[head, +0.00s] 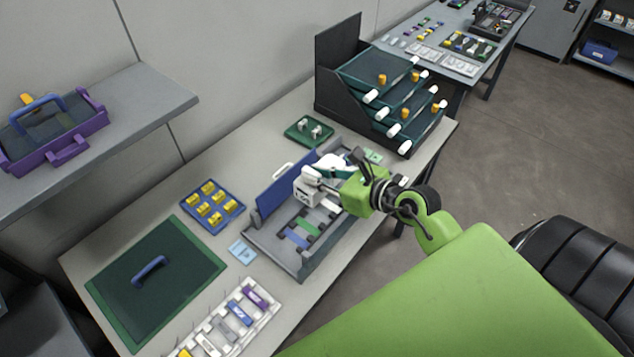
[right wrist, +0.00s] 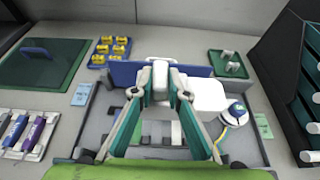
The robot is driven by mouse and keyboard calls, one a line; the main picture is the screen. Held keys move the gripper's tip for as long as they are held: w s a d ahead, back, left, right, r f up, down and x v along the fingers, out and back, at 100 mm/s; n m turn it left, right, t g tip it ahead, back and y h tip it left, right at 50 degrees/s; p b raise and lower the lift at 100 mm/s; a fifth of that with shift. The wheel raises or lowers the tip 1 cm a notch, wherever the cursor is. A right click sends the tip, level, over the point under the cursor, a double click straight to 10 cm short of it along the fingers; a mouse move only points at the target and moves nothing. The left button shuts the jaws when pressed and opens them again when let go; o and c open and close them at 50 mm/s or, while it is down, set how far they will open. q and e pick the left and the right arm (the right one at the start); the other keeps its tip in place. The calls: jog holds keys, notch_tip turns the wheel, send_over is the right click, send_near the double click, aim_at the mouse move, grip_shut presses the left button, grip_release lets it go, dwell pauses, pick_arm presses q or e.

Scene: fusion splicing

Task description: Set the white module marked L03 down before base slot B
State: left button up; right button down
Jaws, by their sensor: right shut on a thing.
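The white module (head: 306,196) is between the fingertips of my right gripper (head: 318,182), with a dark marking on its side that is too small to read surely. In the right wrist view the fingers of my right gripper (right wrist: 160,84) close on the white module (right wrist: 160,72). The grey base tray (head: 308,267) lies below, with blue, green and white strips in its slots. The module is over the tray's back part, near the upright blue panel (head: 284,186); I cannot tell its exact height. The slot letters are not legible. My left gripper is not in view.
A green mat (head: 190,262) with a blue handle, a blue tray (head: 213,222) of yellow pieces and a small green tray (head: 308,132) surround the base. A dark tiered rack (head: 347,106) stands behind right.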

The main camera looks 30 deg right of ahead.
jog(key=shift+f, duration=1.3)
jog(key=shift+f, duration=0.1)
jog(key=shift+f, duration=0.5)
jog(key=c, duration=2)
grip_release()
jog(key=shift+s, duration=0.1)
jog(key=shift+o, duration=0.2)
